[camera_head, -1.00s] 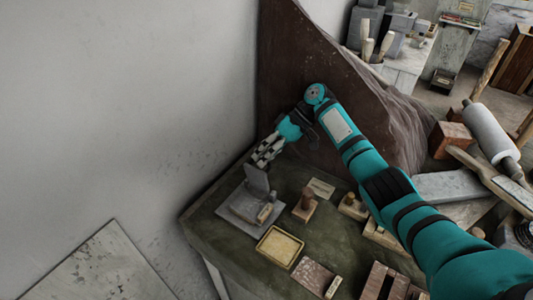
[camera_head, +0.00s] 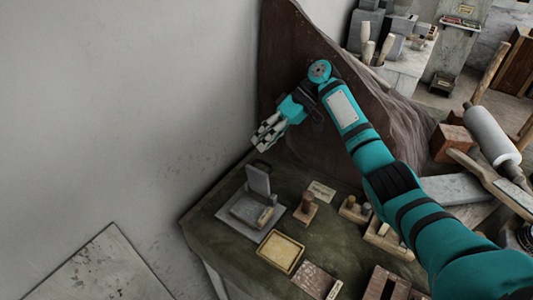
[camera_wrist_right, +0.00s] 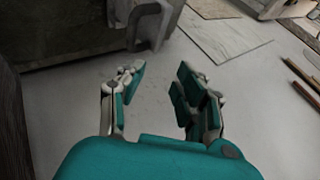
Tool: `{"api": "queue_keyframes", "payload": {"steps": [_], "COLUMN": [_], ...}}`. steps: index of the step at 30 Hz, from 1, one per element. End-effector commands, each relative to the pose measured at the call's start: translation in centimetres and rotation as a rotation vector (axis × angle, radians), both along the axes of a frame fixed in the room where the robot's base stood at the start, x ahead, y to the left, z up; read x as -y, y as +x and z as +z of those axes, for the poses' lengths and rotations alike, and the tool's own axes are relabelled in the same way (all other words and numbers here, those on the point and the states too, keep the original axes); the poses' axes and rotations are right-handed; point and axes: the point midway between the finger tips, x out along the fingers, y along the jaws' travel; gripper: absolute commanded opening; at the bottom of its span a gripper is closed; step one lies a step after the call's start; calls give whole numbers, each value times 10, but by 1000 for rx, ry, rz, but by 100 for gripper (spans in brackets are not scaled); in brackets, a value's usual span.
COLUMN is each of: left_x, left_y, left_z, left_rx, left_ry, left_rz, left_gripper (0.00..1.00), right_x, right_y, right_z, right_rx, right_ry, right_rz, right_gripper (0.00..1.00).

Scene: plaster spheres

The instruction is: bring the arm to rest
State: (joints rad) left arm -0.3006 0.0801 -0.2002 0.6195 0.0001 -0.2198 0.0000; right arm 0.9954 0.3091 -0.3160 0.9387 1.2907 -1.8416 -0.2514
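My right arm reaches in from the lower right in the head view. Its gripper (camera_head: 267,133) hangs above the far left part of the dark green table (camera_head: 222,250), close to the grey wall. In the right wrist view the right gripper (camera_wrist_right: 157,85) has its two fingers spread apart, with nothing between them. A grey block with an upright slab (camera_head: 257,178) stands on the table below the gripper, apart from it. My left gripper is in neither view.
A yellow-rimmed tray (camera_head: 280,251), a wooden stamp (camera_head: 306,204) and a speckled block (camera_head: 314,280) lie on the table. A dark brown panel (camera_head: 310,110) rises behind the arm. A white roller (camera_head: 491,132) and a brick-coloured block (camera_head: 451,142) lie at the right.

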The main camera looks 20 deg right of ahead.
Motion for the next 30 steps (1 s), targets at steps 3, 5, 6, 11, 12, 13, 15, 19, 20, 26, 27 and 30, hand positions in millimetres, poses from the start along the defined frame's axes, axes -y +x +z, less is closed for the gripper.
{"api": "queue_keyframes", "payload": {"steps": [3, 5, 6, 11, 12, 13, 15, 19, 20, 26, 27, 30], "left_x": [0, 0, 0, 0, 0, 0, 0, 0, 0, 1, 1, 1], "left_y": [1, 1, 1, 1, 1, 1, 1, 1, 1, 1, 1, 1], "left_z": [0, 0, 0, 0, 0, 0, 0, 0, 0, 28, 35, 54], "left_rx": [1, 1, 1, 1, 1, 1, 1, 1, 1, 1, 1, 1], "left_ry": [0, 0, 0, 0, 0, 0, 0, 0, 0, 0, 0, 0], "left_rz": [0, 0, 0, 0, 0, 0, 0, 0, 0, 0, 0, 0], "left_gripper": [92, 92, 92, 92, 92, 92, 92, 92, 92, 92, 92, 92], "right_x": [0, 0, -1, -1, -1, -1, -1, -1, -1, -1, -1, -1], "right_y": [0, 0, 0, -1, -1, 0, 0, 0, 0, 0, 0, 0], "right_z": [17, 21, 23, 26, 26, 26, 26, 26, 26, 54, 61, 79], "right_rx": [1, 0, 0, -1, -1, -1, -1, -1, 0, 0, 0, 0], "right_ry": [0, 0, 0, 0, 0, 0, 0, 0, 1, 1, 1, 1], "right_rz": [1, 0, 0, 1, 1, 1, 1, 1, 0, 1, 1, 0], "right_gripper": [34, 34, 34, 34, 34, 34, 34, 34, 34, 34, 34, 34]}}
